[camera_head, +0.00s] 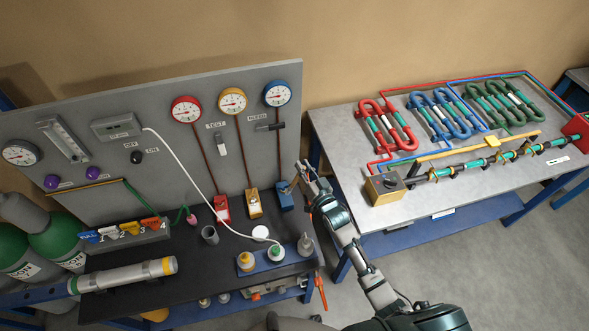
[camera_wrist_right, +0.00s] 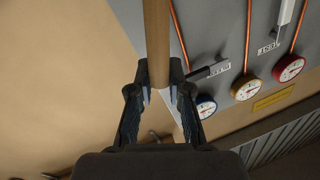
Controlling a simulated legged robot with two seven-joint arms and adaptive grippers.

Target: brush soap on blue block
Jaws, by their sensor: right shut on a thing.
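The blue block (camera_head: 285,203) stands at the right end of a row of three blocks at the foot of the grey gauge panel, below the blue-rimmed gauge (camera_head: 277,94). My right gripper (camera_head: 306,178) is just above and to the right of it. In the right wrist view, the right gripper (camera_wrist_right: 162,92) is shut on a round wooden handle (camera_wrist_right: 157,40), which I take for the brush. The handle runs out of the top of that view. The brush's bristles are not clear, and I cannot tell whether they touch the block. My left gripper is not in view.
A yellow block (camera_head: 254,206) and a red block (camera_head: 222,210) stand left of the blue one. A blue rack (camera_head: 262,262) with small bottles sits in front on the black bench. A second table (camera_head: 430,208) with coiled pipes stands to the right.

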